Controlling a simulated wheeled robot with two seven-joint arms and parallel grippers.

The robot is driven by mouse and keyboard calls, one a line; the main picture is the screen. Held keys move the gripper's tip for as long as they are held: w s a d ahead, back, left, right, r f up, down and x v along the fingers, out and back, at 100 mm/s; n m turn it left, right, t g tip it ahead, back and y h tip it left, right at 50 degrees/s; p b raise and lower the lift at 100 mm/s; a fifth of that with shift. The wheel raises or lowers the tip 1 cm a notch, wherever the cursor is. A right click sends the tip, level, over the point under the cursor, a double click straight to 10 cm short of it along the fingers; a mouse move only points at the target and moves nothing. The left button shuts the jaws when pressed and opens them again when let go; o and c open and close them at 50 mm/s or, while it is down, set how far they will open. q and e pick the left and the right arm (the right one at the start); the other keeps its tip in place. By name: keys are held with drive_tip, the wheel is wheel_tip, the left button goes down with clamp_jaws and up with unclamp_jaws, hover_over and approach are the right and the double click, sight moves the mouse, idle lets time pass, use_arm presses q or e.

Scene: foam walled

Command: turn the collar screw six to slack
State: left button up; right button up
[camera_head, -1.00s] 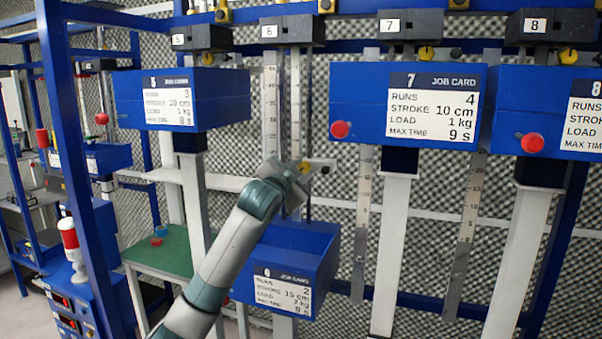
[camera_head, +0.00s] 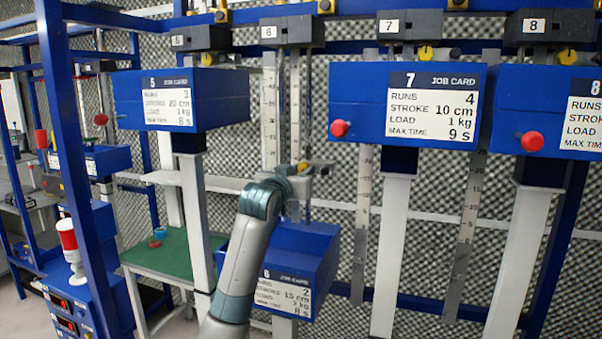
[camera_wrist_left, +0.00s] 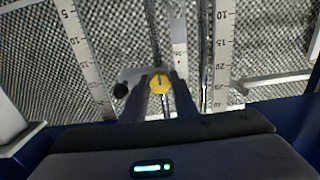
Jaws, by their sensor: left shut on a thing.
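Collar screw six is a yellow knob (camera_wrist_left: 160,82) with a dark mark, seen in the wrist view between the two fingers of my left gripper (camera_wrist_left: 160,92). My left gripper (camera_head: 298,175) is shut on it at the station 6 rail. In the head view only a bit of yellow (camera_head: 303,167) shows past the gripper. The grey collar (camera_head: 321,169) sticks out to the right of the gripper. The fingers hide most of the screw in the head view. My right gripper is not in view.
The blue box six (camera_head: 312,240) with its job card sits low, just below my gripper and partly behind my arm. Blue boxes five (camera_head: 215,90) and seven (camera_head: 350,97) stand higher on either side. A ruled scale (camera_head: 270,115) runs up behind.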

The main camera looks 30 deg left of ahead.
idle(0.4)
use_arm(q)
drive_tip(key=o, duration=1)
drive_tip(key=shift+o, duration=0.2)
drive_tip(key=shift+s, duration=0.15)
drive_tip(key=b+v, duration=0.6)
drive_tip(key=v, duration=1.1)
drive_tip(key=shift+b, duration=0.4)
drive_tip(key=shift+f, duration=0.1)
